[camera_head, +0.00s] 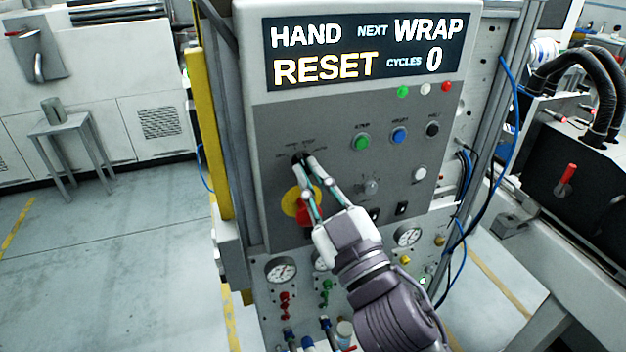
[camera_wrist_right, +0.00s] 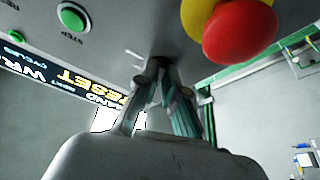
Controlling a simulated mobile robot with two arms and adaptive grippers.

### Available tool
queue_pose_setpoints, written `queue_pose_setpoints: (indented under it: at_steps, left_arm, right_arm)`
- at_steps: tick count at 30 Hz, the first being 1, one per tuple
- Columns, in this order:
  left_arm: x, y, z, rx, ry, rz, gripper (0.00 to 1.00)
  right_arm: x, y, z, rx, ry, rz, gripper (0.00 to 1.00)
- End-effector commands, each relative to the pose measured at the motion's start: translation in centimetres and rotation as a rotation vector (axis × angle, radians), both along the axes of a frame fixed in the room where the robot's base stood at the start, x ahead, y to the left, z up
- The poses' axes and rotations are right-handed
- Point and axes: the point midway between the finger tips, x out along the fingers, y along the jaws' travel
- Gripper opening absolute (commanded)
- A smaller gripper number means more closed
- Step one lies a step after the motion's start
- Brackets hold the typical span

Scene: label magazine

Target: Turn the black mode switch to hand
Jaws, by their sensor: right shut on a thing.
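The black mode switch (camera_head: 301,158) is on the upper left of the grey control panel (camera_head: 285,120), under small position labels. My right gripper (camera_head: 305,163) reaches up to it and is shut on its knob. The fingers cover most of the knob, so its exact pointing direction cannot be told. The right wrist view shows the fingertips (camera_wrist_right: 160,85) closed together at the dark knob (camera_wrist_right: 160,62) against the panel. The display (camera_head: 366,50) reads HAND, NEXT WRAP, RESET, CYCLES 0. My left gripper is not in view.
A red emergency button on a yellow plate (camera_head: 290,203) sits just below the switch, close behind my fingers. Green (camera_head: 362,142), blue (camera_head: 399,135) and black (camera_head: 433,129) buttons are to the right. Gauges (camera_head: 281,270) and valves are below. A yellow post (camera_head: 207,130) stands at left.

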Motion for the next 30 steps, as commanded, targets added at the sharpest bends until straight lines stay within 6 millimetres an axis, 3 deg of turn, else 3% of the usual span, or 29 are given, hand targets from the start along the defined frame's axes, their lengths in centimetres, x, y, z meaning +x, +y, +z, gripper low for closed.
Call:
queue_pose_setpoints:
  at_steps: [9, 10, 14, 24, 30]
  left_arm:
    - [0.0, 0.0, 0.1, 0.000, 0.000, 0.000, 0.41]
    - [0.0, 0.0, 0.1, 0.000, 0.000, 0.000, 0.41]
    - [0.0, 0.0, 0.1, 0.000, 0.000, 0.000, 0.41]
    - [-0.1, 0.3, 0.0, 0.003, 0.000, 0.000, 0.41]
    - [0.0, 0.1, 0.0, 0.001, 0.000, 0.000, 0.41]
  right_arm:
    - [0.0, -0.1, 0.4, 0.004, -0.008, -0.002, 0.00]
    - [0.0, -0.1, 0.4, 0.003, -0.009, -0.002, 0.13]
    - [0.0, -0.1, 0.3, 0.003, -0.007, -0.001, 0.33]
    - [0.0, 0.0, 0.5, 0.002, -0.005, -0.001, 0.33]
    - [-0.1, 0.0, 3.5, 0.004, -0.014, 0.001, 0.33]
